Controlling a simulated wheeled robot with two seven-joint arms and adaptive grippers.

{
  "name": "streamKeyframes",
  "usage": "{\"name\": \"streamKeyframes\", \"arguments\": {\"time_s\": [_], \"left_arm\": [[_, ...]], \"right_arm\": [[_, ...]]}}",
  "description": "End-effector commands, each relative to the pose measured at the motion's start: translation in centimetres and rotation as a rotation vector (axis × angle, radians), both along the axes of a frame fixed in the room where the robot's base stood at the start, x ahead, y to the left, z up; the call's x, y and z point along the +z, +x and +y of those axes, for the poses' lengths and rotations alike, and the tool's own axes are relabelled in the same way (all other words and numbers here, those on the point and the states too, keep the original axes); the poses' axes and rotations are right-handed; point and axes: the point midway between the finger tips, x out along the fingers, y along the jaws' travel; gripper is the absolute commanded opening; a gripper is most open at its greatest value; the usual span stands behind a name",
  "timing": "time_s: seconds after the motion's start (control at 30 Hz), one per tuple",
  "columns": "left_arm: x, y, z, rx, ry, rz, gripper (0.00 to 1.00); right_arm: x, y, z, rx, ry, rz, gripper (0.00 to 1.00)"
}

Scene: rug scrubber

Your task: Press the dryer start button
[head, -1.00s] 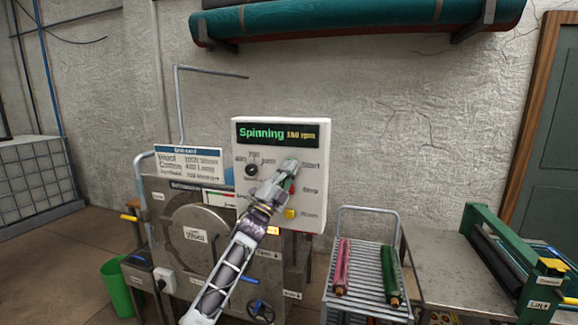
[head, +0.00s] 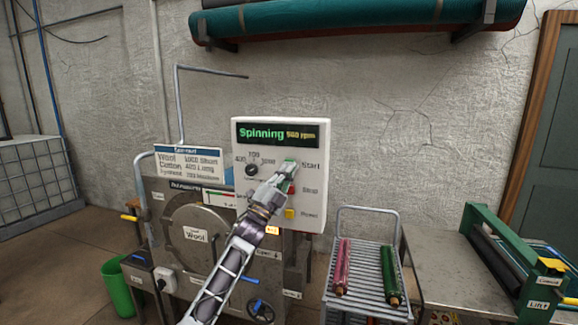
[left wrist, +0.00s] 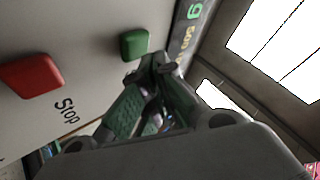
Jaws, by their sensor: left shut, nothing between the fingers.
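The white control panel (head: 312,140) has a display (head: 278,133) reading "Spinning" with an rpm figure that looks like 560. The green Start button (head: 291,163) shows just above my left gripper (head: 284,172) in the head view. My left gripper is shut and empty. The red Stop button (left wrist: 31,76) is to the left in that view; in the head view the gripper partly covers it. The yellow Power button (head: 290,213) is below. My right gripper is not in view.
A speed dial (head: 251,170) is on the panel's left. The dryer drum door (head: 197,236), labelled Wool, is below left. A rack (head: 368,262) with two rolls stands at the right beside a metal table (head: 440,262). A green bucket (head: 118,288) is on the floor.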

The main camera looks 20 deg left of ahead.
Motion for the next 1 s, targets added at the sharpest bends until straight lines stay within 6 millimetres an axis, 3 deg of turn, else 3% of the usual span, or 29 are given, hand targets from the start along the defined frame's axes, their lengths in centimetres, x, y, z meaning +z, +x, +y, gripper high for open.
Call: {"name": "streamKeyframes", "arguments": {"time_s": [1.0], "left_arm": [[0.0,-5.0,0.2,0.0,0.0,0.0,0.0]], "right_arm": [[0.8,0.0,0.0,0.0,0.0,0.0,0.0]]}}
